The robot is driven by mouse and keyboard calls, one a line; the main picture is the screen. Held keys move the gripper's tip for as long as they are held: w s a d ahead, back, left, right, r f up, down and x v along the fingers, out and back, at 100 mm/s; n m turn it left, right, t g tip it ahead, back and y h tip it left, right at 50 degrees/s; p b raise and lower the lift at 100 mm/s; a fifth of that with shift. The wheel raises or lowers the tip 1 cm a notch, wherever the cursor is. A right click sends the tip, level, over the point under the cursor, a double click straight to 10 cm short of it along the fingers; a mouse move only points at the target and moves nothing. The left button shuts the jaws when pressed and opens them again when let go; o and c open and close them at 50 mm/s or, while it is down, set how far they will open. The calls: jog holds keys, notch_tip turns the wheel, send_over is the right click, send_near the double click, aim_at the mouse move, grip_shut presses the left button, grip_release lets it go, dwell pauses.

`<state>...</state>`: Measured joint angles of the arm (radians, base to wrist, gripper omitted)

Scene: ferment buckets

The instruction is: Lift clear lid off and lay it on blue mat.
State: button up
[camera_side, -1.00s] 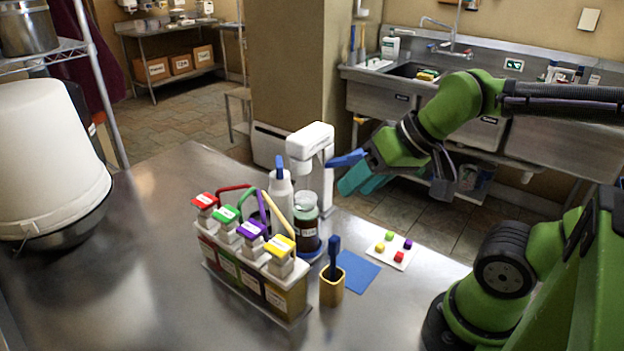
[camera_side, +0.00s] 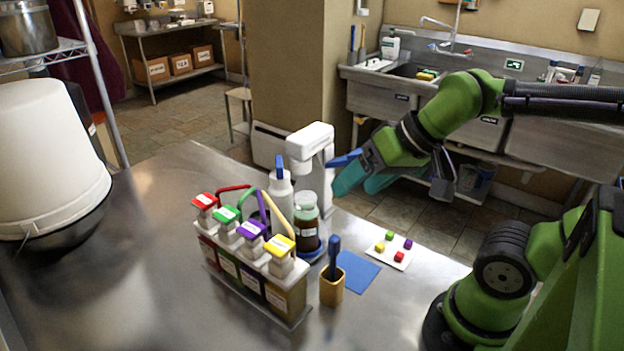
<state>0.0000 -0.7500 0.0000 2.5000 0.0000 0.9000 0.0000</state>
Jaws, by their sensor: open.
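A dark jar (camera_side: 307,234) with a pale, clear-looking lid (camera_side: 306,200) stands upright on a blue round base beside a white stand. The lid sits on top of the jar. The blue mat (camera_side: 357,273) lies flat and bare on the steel table, right of the jar. My gripper (camera_side: 357,173), with blue and teal fingers, is open and empty. In the picture it is up and to the right of the lid, apart from it.
A rack of containers with coloured tops (camera_side: 254,262) stands left of the jar. A white bottle (camera_side: 281,205) and the white stand (camera_side: 311,145) are close to the jar. A yellow cup (camera_side: 332,288) holding a blue-handled tool and a white card with coloured cubes (camera_side: 394,250) flank the mat.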

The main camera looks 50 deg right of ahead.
jog(key=n+g+h, duration=0.2)
jog(key=n+g, duration=0.1)
jog(key=n, duration=0.1)
send_near(307, 197)
jog(key=x, duration=1)
jog(key=shift+f, duration=0.1)
jog(key=shift+c, duration=0.2)
jog(key=c, duration=0.8)
